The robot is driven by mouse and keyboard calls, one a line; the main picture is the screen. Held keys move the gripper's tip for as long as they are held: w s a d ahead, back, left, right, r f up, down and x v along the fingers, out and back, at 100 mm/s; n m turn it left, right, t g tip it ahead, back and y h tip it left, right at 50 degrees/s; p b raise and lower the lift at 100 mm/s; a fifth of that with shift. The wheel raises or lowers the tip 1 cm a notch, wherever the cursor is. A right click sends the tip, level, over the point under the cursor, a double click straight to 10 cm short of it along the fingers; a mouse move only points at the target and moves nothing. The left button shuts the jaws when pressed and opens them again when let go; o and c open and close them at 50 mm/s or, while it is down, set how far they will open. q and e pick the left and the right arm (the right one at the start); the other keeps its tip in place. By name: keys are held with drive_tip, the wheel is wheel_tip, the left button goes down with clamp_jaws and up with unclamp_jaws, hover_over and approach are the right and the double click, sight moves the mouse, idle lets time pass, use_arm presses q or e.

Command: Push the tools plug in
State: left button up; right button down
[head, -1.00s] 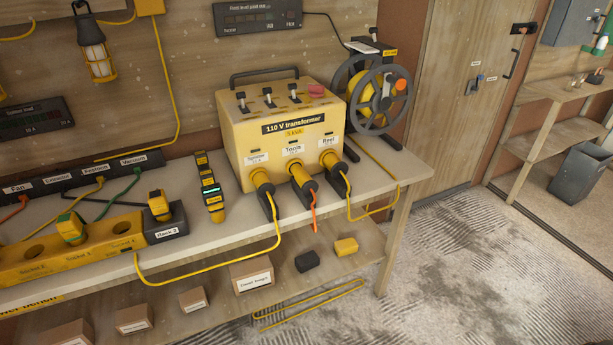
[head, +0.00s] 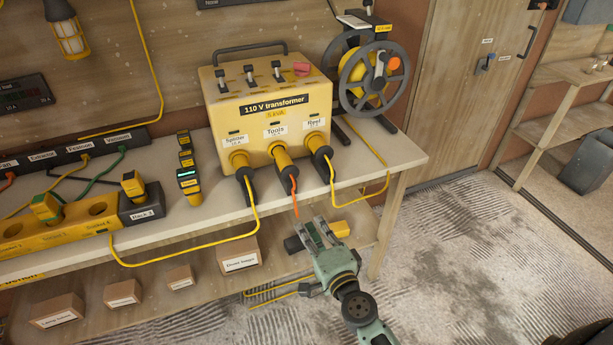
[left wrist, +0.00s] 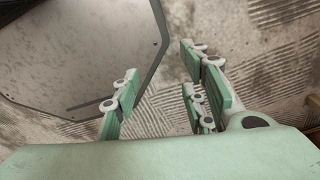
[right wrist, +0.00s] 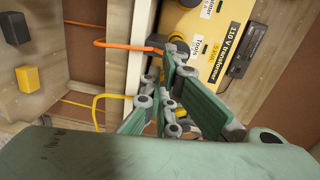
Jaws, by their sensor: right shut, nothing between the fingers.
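The yellow 110 V transformer (head: 265,113) stands on the bench with three plugs along its front. The Tools plug (head: 284,165) is the middle one, yellow with a dark boot and an orange cable; I cannot tell how deep it sits. My right gripper (head: 314,232) is shut and empty, below and in front of this plug, apart from it. In the right wrist view the fingers (right wrist: 168,60) point at the transformer's front and hide most of the plug; its orange cable (right wrist: 110,43) shows. My left gripper (left wrist: 158,95) is open and empty above the floor.
The Splitter plug (head: 242,168) and Reel plug (head: 318,152), both with yellow cables, flank the Tools plug closely. A cable reel (head: 370,78) stands right of the transformer. The lower shelf holds boxes (head: 240,257) and a yellow block (head: 338,229).

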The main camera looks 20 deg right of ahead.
wheel_tip(320, 180, up, 4)
drive_tip(key=d+f+m, duration=0.1)
approach(291, 174)
drive_tip(key=shift+t, duration=0.3)
drive_tip(key=w, duration=0.6)
drive_tip(key=shift+a+f+b, duration=0.3)
drive_tip(key=shift+b, duration=0.1)
use_arm(q)
drive_tip(key=shift+a+f, duration=0.3)
drive_tip(key=shift+f, duration=0.2)
use_arm(e)
drive_tip(key=shift+w, duration=0.5)
drive_tip(key=w+b, duration=0.1)
drive_tip(key=w, duration=0.3)
drive_tip(key=shift+w+b, duration=0.35)
drive_tip(key=shift+b, duration=0.05)
drive_tip(key=shift+s+r, duration=0.1)
drive_tip(key=shift+r, duration=0.1)
use_arm(q)
drive_tip(key=shift+f, duration=0.8)
drive_tip(key=shift+a, duration=0.1)
